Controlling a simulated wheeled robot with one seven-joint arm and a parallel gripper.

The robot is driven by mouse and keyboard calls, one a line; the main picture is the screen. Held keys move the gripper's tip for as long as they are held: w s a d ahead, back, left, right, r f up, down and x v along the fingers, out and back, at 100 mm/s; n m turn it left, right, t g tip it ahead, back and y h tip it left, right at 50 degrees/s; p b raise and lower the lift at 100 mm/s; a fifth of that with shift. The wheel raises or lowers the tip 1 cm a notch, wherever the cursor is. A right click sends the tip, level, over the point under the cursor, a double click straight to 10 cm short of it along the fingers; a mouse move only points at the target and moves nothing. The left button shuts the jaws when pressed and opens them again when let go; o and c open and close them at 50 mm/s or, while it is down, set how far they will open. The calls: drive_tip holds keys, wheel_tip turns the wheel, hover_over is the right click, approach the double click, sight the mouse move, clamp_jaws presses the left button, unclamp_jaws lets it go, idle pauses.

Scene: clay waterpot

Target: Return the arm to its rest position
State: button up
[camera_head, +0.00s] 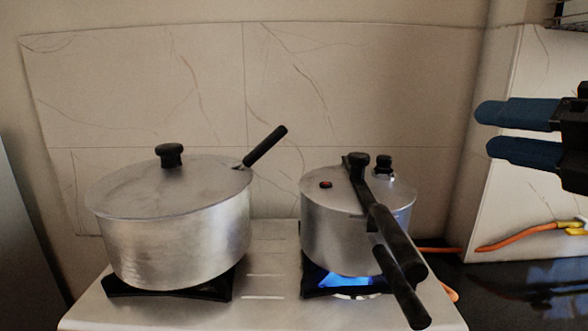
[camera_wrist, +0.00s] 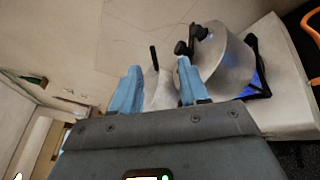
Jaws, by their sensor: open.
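My gripper (camera_head: 482,130) is at the right edge of the head view, its two blue fingers apart with nothing between them. It is in the air, right of the pressure cooker and apart from it. In the wrist view my gripper (camera_wrist: 156,80) also shows two separate blue fingers and an empty gap. Beyond its fingers, the pressure cooker (camera_wrist: 225,65) is at the upper right of that view. A paler pot (camera_wrist: 158,92) shows partly between the fingers, its lower part hidden.
The large lidded pot (camera_head: 175,240) stands on the left burner of the white stove (camera_head: 265,265). The pressure cooker (camera_head: 330,235) stands on the right burner over a lit blue flame (camera_head: 340,279), its black handles reaching forward. An orange hose (camera_head: 515,238) runs along the right.

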drive_tip(key=s+a+f+m+t+h+b, duration=0.1)
drive_tip(key=s+f+m+h, duration=0.3)
drive_tip(key=f+m, duration=0.85)
drive_tip(key=s+a+f+m+t+h, duration=0.15)
drive_tip(key=s+f+m, duration=0.35)
drive_tip(key=f+m, duration=0.7)
drive_tip(key=s+f+m+h, duration=0.1)
drive_tip(key=s+f, duration=0.2)
drive_tip(key=s, duration=0.1)
drive_tip(key=s+f+m+g, duration=0.1)
drive_tip(key=s+f+m, duration=0.1)
drive_tip(key=s, duration=0.3)
drive_tip(key=s+f+m+g+h, duration=0.1)
drive_tip(key=s+f, duration=0.3)
drive_tip(key=s, duration=0.1)
drive_tip(key=shift+d+f+m+h, duration=0.2)
drive_tip(key=shift+f+m+h, duration=0.05)
drive_tip(key=shift+h, duration=0.1)
drive_tip(key=s+m, duration=0.2)
drive_tip(key=s, duration=1)
drive_tip(key=shift+s+d+f+g+y+b, duration=0.15)
drive_tip(key=shift+d+f+g+y+b, duration=0.25)
drive_tip(key=shift+g+b, duration=0.05)
